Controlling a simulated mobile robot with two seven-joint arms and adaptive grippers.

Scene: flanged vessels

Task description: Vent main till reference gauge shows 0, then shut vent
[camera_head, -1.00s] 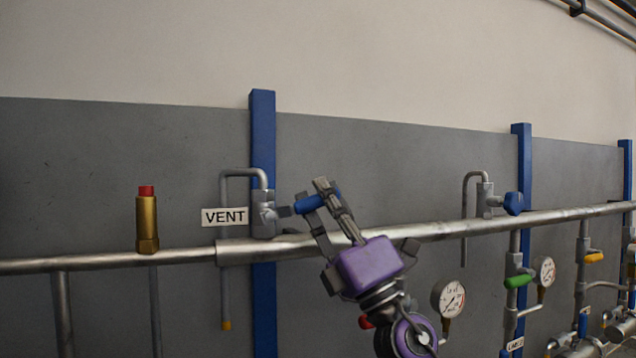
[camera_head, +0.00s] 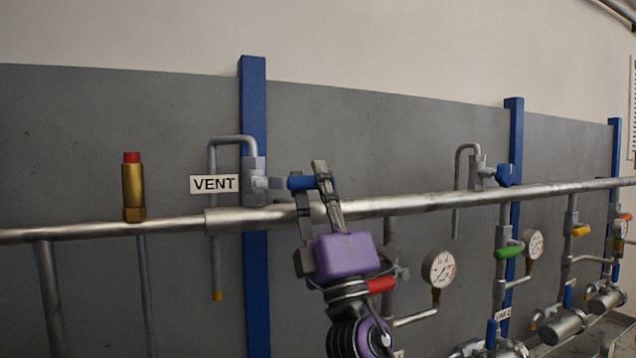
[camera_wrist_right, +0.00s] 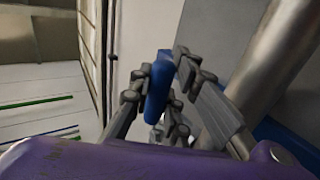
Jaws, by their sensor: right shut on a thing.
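The vent valve (camera_head: 256,182) sits on the horizontal main pipe (camera_head: 400,203), beside the white VENT label (camera_head: 214,184). A bent grey outlet tube (camera_head: 214,235) runs down from it. Its blue handle (camera_head: 299,183) lies about level and sticks out to the right. My right gripper (camera_head: 314,180) is shut on this handle; the right wrist view shows the blue handle (camera_wrist_right: 158,88) between the fingers. The nearest round gauge (camera_head: 439,268) is right of my gripper; its reading is too small to tell. Which gauge is the reference is not clear. My left gripper is out of view.
A brass fitting with a red cap (camera_head: 133,187) stands on the pipe at left. A second blue-handled valve (camera_head: 503,175), a green handle (camera_head: 509,252), a red handle (camera_head: 382,285) and a yellow handle (camera_head: 581,231) are at right. Blue posts (camera_head: 255,290) stand behind the pipe.

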